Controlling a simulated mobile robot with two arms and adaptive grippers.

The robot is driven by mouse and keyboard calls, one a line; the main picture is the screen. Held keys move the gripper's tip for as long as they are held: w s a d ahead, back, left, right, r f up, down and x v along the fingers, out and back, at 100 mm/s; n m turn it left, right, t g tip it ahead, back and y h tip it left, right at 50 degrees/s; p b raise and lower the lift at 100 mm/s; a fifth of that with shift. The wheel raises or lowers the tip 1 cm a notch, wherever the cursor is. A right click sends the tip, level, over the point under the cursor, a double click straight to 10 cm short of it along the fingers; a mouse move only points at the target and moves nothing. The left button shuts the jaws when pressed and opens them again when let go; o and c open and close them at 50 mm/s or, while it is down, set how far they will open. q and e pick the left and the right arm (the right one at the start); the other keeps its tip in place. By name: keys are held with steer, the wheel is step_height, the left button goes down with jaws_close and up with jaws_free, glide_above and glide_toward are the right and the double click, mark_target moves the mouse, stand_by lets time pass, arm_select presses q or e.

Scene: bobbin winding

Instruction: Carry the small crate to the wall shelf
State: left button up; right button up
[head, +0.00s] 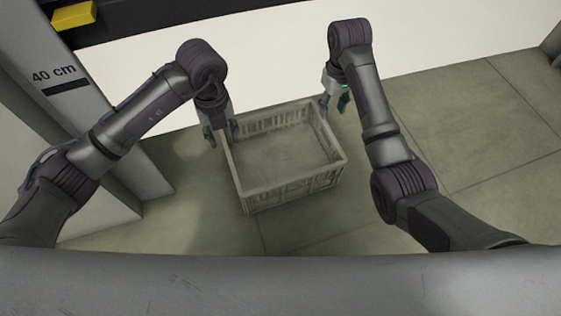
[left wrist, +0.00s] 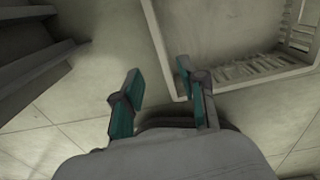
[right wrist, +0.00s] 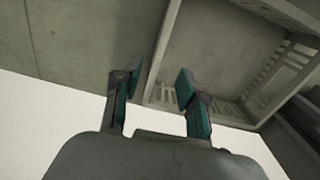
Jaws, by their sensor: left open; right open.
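The small crate (head: 290,192), grey and slatted, sits upright on the tiled floor and looks empty. My left gripper (head: 221,135) is open at its left wall; in the left wrist view the crate's rim (left wrist: 157,35) runs between the spread fingers (left wrist: 158,80). My right gripper (head: 334,104) is open at the right wall near the far corner; in the right wrist view the rim (right wrist: 166,42) also runs between the fingers (right wrist: 158,75). I cannot tell whether any finger touches the crate. I cannot identify the wall shelf in these views.
A grey post (head: 75,110) marked "40 cm" stands at the left. A dark surface (head: 150,20) at the top left bears a yellow block (head: 74,15). A white panel or surface (head: 430,40) lies behind the crate. Tiled floor (head: 480,130) at the right is clear.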

mark_target(230, 158)
arm_select(q)
step_height(230, 158, down, 13)
steer(key=shift+r, duration=0.2)
arm_select(e)
step_height(230, 158, down, 12)
steer(key=shift+f, duration=0.25)
arm_select(q)
jaws_close()
arm_select(e)
jaws_close()
arm_select(q)
steer(key=shift+r, duration=0.1)
